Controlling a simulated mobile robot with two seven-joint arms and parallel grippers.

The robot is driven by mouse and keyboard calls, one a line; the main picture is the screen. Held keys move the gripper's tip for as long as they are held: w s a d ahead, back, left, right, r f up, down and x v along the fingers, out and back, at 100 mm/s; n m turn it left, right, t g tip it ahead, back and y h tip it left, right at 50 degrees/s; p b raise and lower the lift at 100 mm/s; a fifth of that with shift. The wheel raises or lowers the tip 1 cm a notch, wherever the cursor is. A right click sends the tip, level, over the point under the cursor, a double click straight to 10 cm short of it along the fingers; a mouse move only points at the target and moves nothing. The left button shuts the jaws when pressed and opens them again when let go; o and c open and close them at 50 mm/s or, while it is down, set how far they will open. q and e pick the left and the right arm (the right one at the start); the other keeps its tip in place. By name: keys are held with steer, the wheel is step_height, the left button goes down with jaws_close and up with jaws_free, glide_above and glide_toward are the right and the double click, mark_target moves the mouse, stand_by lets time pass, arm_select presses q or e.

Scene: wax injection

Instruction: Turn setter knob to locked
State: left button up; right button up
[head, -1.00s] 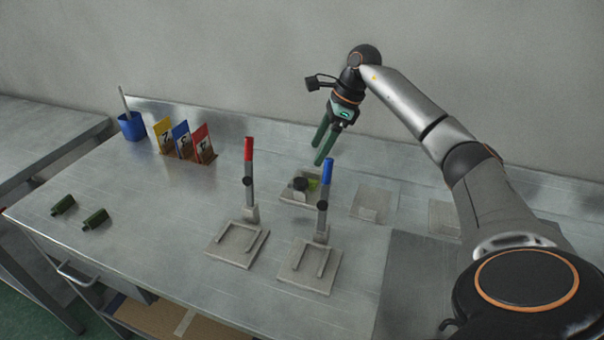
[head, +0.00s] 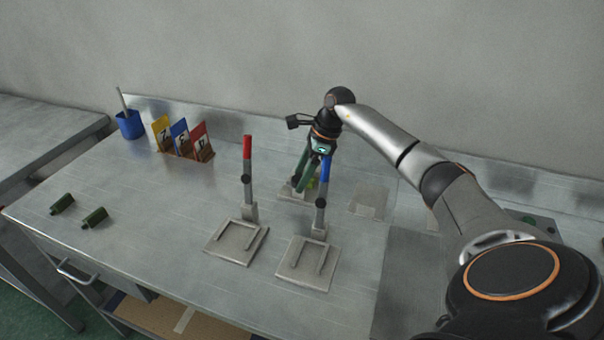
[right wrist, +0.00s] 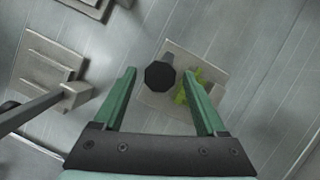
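The setter is a small grey plate (head: 284,193) with a black knob and a yellow-green part on it, behind the blue-handled lever in the head view. In the right wrist view the dark faceted knob (right wrist: 159,75) stands on the plate (right wrist: 152,101), with the yellow-green part (right wrist: 183,95) to its right. My right gripper (right wrist: 160,74) is open, one finger on each side of the knob in that view; contact cannot be told. In the head view my right gripper (head: 309,184) points down over the setter and largely hides it. My left gripper is not in view.
A red-handled lever (head: 247,165) and a blue-handled lever (head: 322,185) stand on plates in front of the setter, the blue one close to my gripper. Numbered cards (head: 181,138), a blue cup (head: 131,125) and two green cylinders (head: 95,217) are further left.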

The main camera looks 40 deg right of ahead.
jaws_close()
stand_by(0.3)
steer(key=shift+r+m, duration=0.1)
steer(key=shift+m, duration=0.2)
steer(key=m+h+p, duration=0.1)
steer(key=m, duration=0.2)
steer(key=shift+s+a+m+t+p, duration=0.1)
steer(key=shift+m+t+p, duration=0.2)
steer(key=shift+t+p, duration=0.1)
steer(key=m+h, duration=0.1)
steer(key=m, duration=0.1)
steer(key=m+h+p, duration=0.1)
steer(key=m, duration=0.1)
steer(key=shift+a+m+t, duration=0.2)
steer(key=shift+m+t, duration=0.1)
steer(key=shift+t, duration=0.1)
steer(key=m+h, duration=0.1)
steer(key=m, duration=0.2)
steer(key=shift+a+m+h, duration=0.1)
steer(key=shift+m+h, duration=0.2)
steer(key=m+h+b, duration=0.1)
steer(key=m, duration=0.1)
steer(key=m+g, duration=0.1)
steer(key=m, duration=0.2)
steer(key=shift+a+h+b, duration=0.15)
steer(key=shift+h+b, duration=0.25)
steer(key=shift+m, duration=0.4)
